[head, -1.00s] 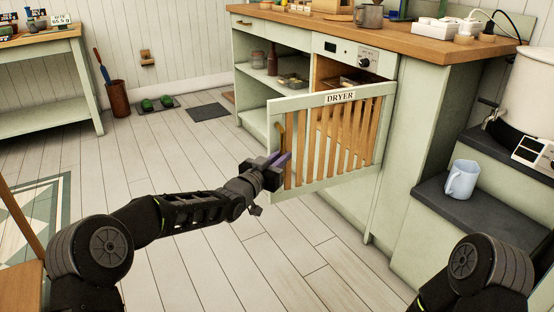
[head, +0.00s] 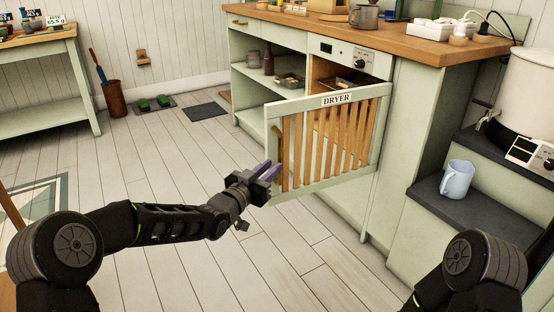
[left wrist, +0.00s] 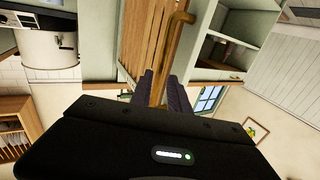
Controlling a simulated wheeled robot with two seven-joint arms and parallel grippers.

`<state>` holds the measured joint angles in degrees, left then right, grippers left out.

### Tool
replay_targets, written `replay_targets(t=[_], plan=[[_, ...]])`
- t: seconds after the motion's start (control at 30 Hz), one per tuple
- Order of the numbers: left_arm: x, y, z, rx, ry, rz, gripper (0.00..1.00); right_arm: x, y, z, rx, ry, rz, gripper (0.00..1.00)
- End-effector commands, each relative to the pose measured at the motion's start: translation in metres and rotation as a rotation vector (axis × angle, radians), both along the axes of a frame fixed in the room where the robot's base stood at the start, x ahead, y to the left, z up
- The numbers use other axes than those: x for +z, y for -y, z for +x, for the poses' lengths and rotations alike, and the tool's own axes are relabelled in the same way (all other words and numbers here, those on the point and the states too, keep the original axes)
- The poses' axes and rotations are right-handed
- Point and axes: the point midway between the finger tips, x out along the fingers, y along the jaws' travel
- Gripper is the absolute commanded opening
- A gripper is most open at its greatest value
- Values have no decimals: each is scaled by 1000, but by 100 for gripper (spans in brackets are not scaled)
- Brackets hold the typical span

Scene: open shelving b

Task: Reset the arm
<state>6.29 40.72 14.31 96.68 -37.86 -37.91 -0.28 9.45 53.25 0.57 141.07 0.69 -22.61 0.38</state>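My left gripper (head: 266,171) is in front of the left edge of the open dryer door (head: 372,143). Its two purple fingers are apart, with nothing seen between them. In the left wrist view the fingers (left wrist: 163,90) point toward the slatted door (left wrist: 140,45) and its wooden handle (left wrist: 184,17). The handle also shows in the head view (head: 276,146), just beyond the fingertips. I cannot tell whether the fingers touch the door. My left arm reaches in low from the left. Of my right arm only a joint at the bottom right shows; its gripper is out of view.
The green cabinet (head: 413,130) with a wooden counter (head: 400,42) stands behind the door. A light blue mug (head: 456,179) sits on a dark step (head: 428,194) at right, below a white urn (head: 531,95). The plank floor (head: 180,180) at left is clear.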

Motion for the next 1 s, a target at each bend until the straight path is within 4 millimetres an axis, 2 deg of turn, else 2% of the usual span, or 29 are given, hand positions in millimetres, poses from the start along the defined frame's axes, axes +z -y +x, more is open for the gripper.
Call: replay_targets(t=[0.2, 0.53, 0.63, 0.77, 0.87, 0.97, 1.0], plan=[[1, -10, -18, -1, 0, 0, 22, 6, 0, -1, 1, -1, -1, 63], [-1, -10, -19, -1, -4, 0, 22, 5, 0, -1, 1, 0, -1, 63], [-12, -12, -20, 13, -47, -8, 22, 5, 0, -1, 1, 0, -1, 63], [-51, -14, -32, 38, -170, -25, 22, 5, 0, -1, 1, 0, -1, 63], [-102, -16, -54, 64, -316, -40, 22, 5, 0, -1, 1, 0, -1, 63], [-167, -20, -89, 97, -499, -53, 22, 5, 0, -1, 1, 0, -1, 63], [-193, -21, -108, 111, -579, -57, 22, 5, 0, -1, 1, 0, -1, 63]])
